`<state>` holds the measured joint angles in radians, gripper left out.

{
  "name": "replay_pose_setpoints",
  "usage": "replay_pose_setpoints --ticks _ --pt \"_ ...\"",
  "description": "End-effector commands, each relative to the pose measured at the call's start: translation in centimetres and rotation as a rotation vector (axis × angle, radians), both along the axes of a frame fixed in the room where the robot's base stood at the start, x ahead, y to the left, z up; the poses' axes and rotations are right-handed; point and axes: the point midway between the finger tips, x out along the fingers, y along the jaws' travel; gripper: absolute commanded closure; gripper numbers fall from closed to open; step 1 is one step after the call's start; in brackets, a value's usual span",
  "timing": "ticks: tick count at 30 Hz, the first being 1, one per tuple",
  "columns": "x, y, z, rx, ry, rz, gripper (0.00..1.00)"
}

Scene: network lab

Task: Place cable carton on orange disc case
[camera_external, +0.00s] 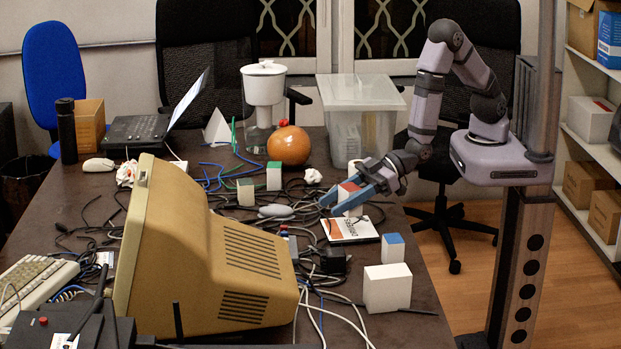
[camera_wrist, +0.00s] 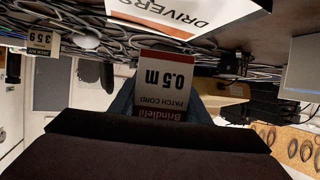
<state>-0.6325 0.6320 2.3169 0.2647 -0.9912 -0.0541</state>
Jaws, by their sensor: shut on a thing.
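The cable carton (camera_external: 349,188) is a small white box with a red top, held between the blue fingers of my gripper (camera_external: 333,204). In the wrist view the carton (camera_wrist: 166,82) shows a label with "PATCH CORD 0.5 m" and a dark red band. The orange disc case (camera_external: 352,230) is a flat white square with an orange stripe, lying on the table just in front of the held carton. Part of the case (camera_wrist: 172,10) shows at the top of the wrist view, marked "DRIVERS". I cannot tell whether the carton touches the case.
A blue-topped carton (camera_external: 393,248) and a larger white box (camera_external: 387,290) stand near the case. Green-topped cartons (camera_external: 246,192) (camera_external: 274,176) stand to the left. Tangled cables (camera_external: 300,222) spread around.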

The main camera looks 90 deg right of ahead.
Motion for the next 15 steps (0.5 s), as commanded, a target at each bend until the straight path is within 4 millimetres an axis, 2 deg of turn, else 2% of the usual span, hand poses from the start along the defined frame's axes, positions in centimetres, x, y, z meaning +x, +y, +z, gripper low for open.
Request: replay_pose_setpoints --ticks 9,15 --pt "0.0 0.0 -3.0 -0.002 0.003 0.001 0.82" --pt "0.0 0.0 -4.1 0.001 -0.001 0.001 0.82"
